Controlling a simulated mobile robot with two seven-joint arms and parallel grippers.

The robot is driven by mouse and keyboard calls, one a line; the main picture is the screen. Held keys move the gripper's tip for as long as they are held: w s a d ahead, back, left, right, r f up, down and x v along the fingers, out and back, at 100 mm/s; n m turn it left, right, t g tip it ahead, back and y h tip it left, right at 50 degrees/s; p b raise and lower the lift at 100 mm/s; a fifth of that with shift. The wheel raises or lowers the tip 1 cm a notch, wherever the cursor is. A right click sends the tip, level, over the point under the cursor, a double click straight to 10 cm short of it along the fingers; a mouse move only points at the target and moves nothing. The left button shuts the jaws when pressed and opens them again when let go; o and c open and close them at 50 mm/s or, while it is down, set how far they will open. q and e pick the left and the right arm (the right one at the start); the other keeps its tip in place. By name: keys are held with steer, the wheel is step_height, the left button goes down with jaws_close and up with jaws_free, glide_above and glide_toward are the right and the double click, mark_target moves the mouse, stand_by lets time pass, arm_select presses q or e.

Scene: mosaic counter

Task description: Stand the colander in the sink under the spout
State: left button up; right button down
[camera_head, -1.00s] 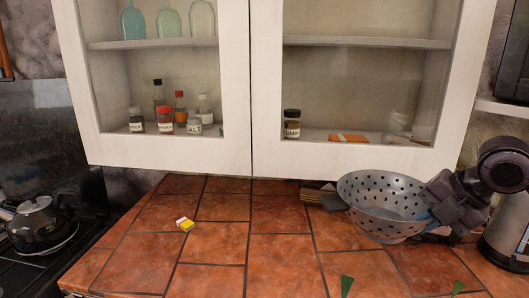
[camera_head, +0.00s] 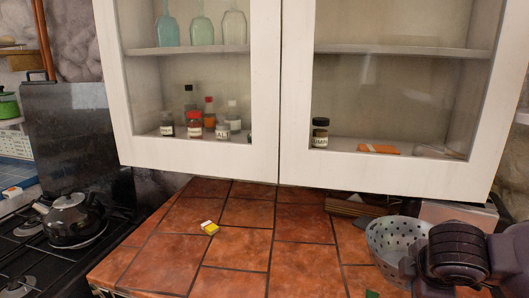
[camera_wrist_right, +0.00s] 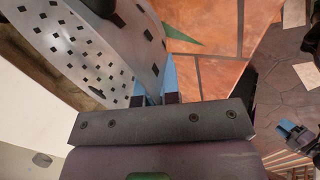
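The grey metal colander (camera_head: 388,245) with dark holes is at the lower right of the head view, over or on the tiled counter. My right gripper covers its right side there. In the right wrist view, the blue fingertips of my right gripper (camera_wrist_right: 155,92) are closed on the rim of the colander (camera_wrist_right: 70,45). I cannot tell whether its base touches the counter. A small part of what looks like my left gripper (camera_wrist_right: 287,128) shows at the right edge of the wrist view, away from the colander. No sink or spout is in view.
The tiled counter (camera_head: 240,248) is mostly clear, with a small yellow box (camera_head: 209,228) on it. A stove with a black kettle (camera_head: 70,220) is on the left. A white glass-fronted cabinet (camera_head: 200,158) hangs above. A wooden item (camera_head: 350,207) lies behind the colander.

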steer(key=a+f+m+g+h, duration=0.1)
steer(key=a+f+m, duration=0.1)
steer(key=m, duration=0.1)
steer(key=a+f+m+g+h, duration=0.1)
steer(key=a+m, duration=0.1)
steer(key=m, duration=0.2)
steer(key=a+f+m+g+h, duration=0.1)
steer(key=a+f+m+h, duration=0.1)
steer(key=m, duration=0.1)
steer(key=shift+s+a+f+m+g, duration=0.1)
steer(key=shift+s+f+m+g, duration=0.1)
steer(key=shift+f+m+g, duration=0.1)
steer(key=a+m+g, duration=0.1)
steer(key=m, duration=0.1)
steer(key=a+f+m+g, duration=0.1)
steer(key=m, duration=0.1)
steer(key=shift+r, duration=0.1)
